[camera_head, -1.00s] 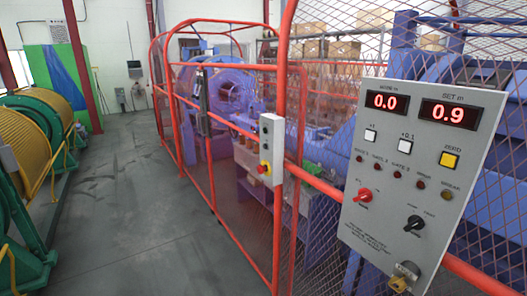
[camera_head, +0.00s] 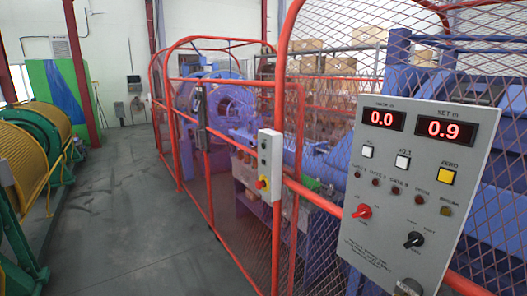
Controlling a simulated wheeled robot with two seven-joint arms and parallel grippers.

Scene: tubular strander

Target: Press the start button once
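A small grey control box (camera_head: 269,158) is mounted on the red fence post near the middle of the picture. It carries a red knob on yellow (camera_head: 262,184) low on its face, with other small controls too small to tell apart. A larger grey control panel (camera_head: 418,190) stands at the right. It has displays reading 0.0 and 0.9, two white buttons (camera_head: 402,162), a yellow button (camera_head: 446,177), a red rotary knob (camera_head: 362,211) and a black one (camera_head: 414,240). No start label is readable. Neither of my grippers is in view.
The red mesh fence (camera_head: 290,120) encloses blue machinery (camera_head: 210,95). Large yellow-wound reels (camera_head: 30,150) in green frames stand at the left. The grey floor (camera_head: 120,220) between reels and fence is clear. A green cabinet (camera_head: 60,90) stands at the back.

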